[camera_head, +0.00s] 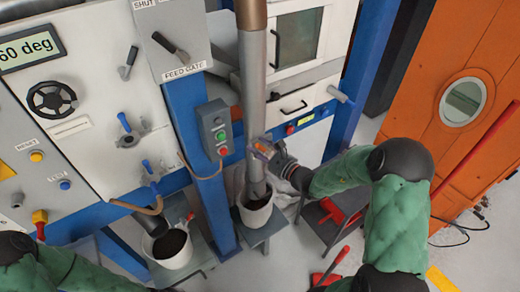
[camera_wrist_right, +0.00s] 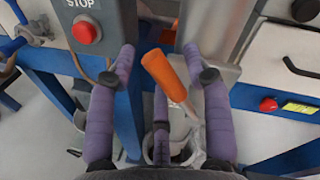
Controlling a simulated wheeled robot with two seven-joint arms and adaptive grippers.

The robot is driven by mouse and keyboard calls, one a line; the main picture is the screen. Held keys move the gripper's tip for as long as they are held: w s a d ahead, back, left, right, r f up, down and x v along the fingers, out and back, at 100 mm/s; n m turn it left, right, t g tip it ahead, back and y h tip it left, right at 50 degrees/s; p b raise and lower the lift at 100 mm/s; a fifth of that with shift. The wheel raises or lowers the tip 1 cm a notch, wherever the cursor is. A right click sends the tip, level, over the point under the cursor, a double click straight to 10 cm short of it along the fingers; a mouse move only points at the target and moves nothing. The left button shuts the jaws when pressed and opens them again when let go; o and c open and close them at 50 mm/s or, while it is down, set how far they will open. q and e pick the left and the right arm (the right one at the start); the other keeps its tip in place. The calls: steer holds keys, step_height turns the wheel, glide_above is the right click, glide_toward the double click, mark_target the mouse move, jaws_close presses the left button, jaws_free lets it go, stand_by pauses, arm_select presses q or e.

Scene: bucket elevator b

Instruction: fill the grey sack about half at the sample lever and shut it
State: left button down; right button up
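The orange-handled lever (camera_head: 263,148) sits at the grey vertical pipe; its orange handle (camera_wrist_right: 165,76) also shows in the right wrist view. I take it for the sample lever, but no label shows. My right gripper (camera_head: 268,150) is at this handle. In the wrist view my right gripper (camera_wrist_right: 158,60) has its purple fingers spread on both sides of the handle, with gaps. I cannot make out the grey sack for sure. My left arm's green sleeve enters at bottom left of the head view, but its gripper is not in view.
A pale bucket (camera_head: 257,218) stands under the pipe (camera_head: 253,85), and another bucket (camera_head: 172,250) with dark contents stands to the left. A control box (camera_head: 216,132) hangs on the blue post.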

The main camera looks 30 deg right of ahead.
steer(key=v, duration=1.2)
stand_by(0.6)
steer(key=s+a+f+n+g+y, duration=0.4)
steer(key=a+f+g, duration=0.3)
steer(key=a+f, duration=0.45)
steer(key=s+a+f+n+g+h+b, duration=0.1)
steer(key=s+a+f+n+g, duration=0.35)
steer(key=f, duration=0.25)
steer(key=s+a+f+n+g+b, duration=0.1)
steer(key=s+a+f+n+g, duration=0.25)
steer(key=s+f+g, duration=0.25)
steer(key=w+a+f+n+t+h+b, duration=0.1)
steer(key=a+f+n+h, duration=0.2)
steer(key=f+n, duration=0.8)
steer(key=shift+w+a+h, duration=0.35)
steer(key=shift+a+h, duration=0.05)
steer(key=shift+a, duration=0.45)
